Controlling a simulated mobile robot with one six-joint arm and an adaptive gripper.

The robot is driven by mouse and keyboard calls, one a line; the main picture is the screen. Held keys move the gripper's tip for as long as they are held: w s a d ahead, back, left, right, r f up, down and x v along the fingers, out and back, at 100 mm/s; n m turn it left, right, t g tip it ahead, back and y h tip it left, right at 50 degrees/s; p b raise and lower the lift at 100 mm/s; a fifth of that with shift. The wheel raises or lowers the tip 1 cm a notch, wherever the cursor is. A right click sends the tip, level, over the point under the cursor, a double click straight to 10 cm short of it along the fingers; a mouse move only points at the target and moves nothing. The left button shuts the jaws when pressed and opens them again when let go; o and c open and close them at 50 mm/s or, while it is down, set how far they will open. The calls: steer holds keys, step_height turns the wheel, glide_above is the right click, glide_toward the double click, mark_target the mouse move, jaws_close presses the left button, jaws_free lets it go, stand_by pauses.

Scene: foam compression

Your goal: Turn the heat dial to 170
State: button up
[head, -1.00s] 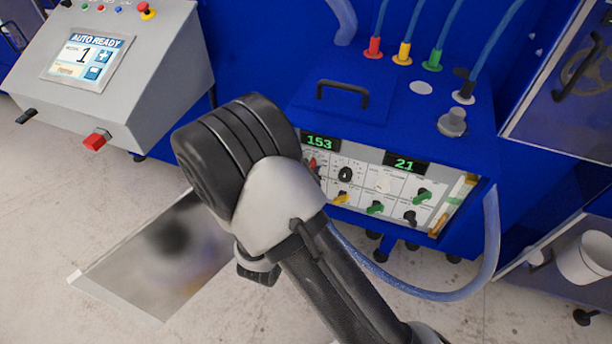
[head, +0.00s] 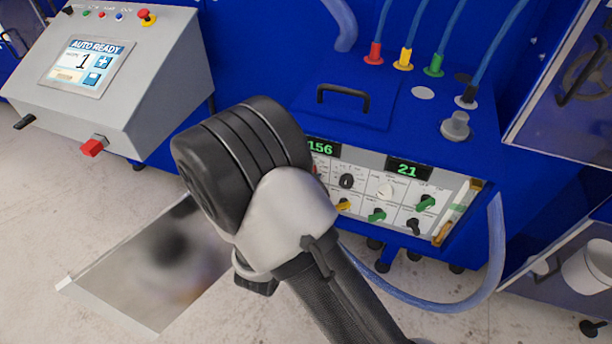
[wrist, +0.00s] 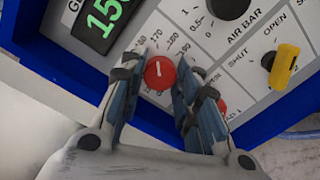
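The red heat dial (wrist: 160,73) sits between the two fingers of my gripper (wrist: 161,82) in the wrist view. The fingers press close on its left and right sides. A white pointer line on the dial faces up, and printed marks including 170 curve around it. The green heat display (head: 320,148) reads 156 in the head view; it shows partly in the wrist view (wrist: 104,20), its last digit cut off. In the head view my arm hides the gripper and most of the dial.
The white panel holds other knobs close by, including a black one (head: 346,181) and a yellow one (wrist: 284,66). A second display (head: 408,169) reads 21. A blue hose (head: 492,250) hangs right of the panel. A grey console (head: 150,85) stands at left.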

steer(key=shift+o, duration=0.3)
steer(key=v, duration=1.2)
steer(key=shift+r, duration=0.15)
steer(key=d+r+m+g+h, duration=0.3)
steer(key=d, duration=0.3)
steer(key=d+r+m+g+h, duration=0.3)
steer(key=d+m+g, duration=0.1)
steer(key=d, duration=0.3)
steer(key=s+d+r+m+g, duration=0.1)
steer(key=s+d+m+g, duration=0.5)
steer(key=s+d+g, duration=0.25)
steer(key=s+d+m+g+y, duration=0.1)
steer(key=s+d+m+y, duration=0.15)
steer(key=s+y, duration=0.35)
steer(key=a+r+m+t+y, duration=0.3)
steer(key=a+r+t+y, duration=0.1)
steer(key=a+r+y, duration=0.1)
steer(key=shift+s+a+r+m+y, duration=0.3)
steer(key=shift+r+y, duration=0.3)
steer(key=shift+r, duration=0.25)
